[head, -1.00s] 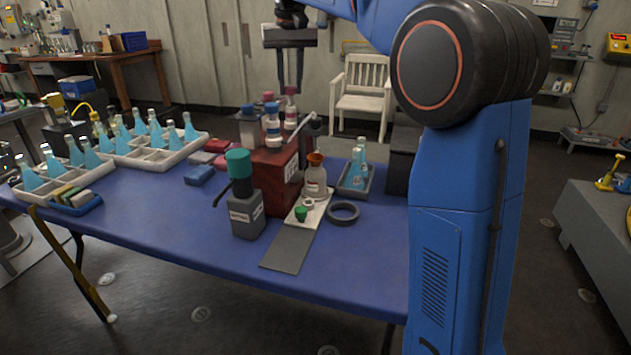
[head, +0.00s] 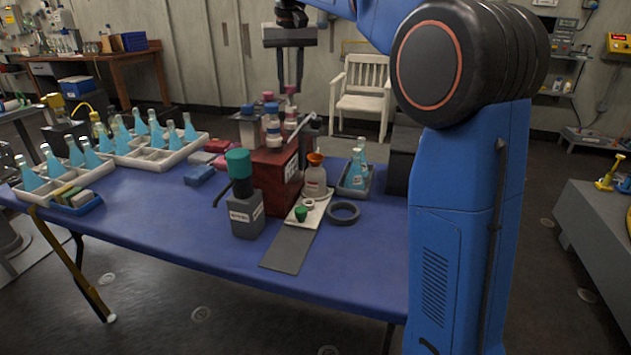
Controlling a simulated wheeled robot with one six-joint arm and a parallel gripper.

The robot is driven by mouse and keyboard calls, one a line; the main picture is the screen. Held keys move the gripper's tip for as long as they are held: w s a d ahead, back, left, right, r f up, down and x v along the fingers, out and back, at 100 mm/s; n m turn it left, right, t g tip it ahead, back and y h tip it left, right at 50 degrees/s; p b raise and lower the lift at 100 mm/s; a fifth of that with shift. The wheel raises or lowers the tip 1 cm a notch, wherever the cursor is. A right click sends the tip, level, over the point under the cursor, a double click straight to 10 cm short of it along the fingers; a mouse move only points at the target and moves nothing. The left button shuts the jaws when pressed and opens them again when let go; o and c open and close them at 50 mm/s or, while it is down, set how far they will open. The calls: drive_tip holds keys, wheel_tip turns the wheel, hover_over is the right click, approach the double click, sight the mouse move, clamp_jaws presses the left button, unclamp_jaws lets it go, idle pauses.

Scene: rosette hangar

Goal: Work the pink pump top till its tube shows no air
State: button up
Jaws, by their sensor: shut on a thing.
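My gripper (head: 289,88) reaches down from the top of the head view, over the red box (head: 272,180) on the blue table. Its fingers are shut on the top of the rear right bottle (head: 291,114), which has a white body and pink parts. The pink pump top itself is small and mostly hidden between the fingers. Another pink cap (head: 268,96) shows to its left, behind a blue-capped bottle (head: 272,124). A grey blue-capped bottle (head: 248,128) stands further left. The tube and any air in it are too small to make out.
A dark bottle with a green cap (head: 240,195) stands in front of the red box. An orange-topped bottle (head: 315,180), a dark ring (head: 343,212) and a tray of blue flasks (head: 345,190) are to the right. White flask racks (head: 165,160) fill the left.

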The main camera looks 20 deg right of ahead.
drive_tip(key=shift+f, duration=0.75)
drive_tip(key=shift+r, duration=0.95)
idle(0.6)
drive_tip(key=shift+f, duration=0.95)
idle(0.6)
drive_tip(key=o, duration=0.8)
drive_tip(key=shift+r, duration=3.5)
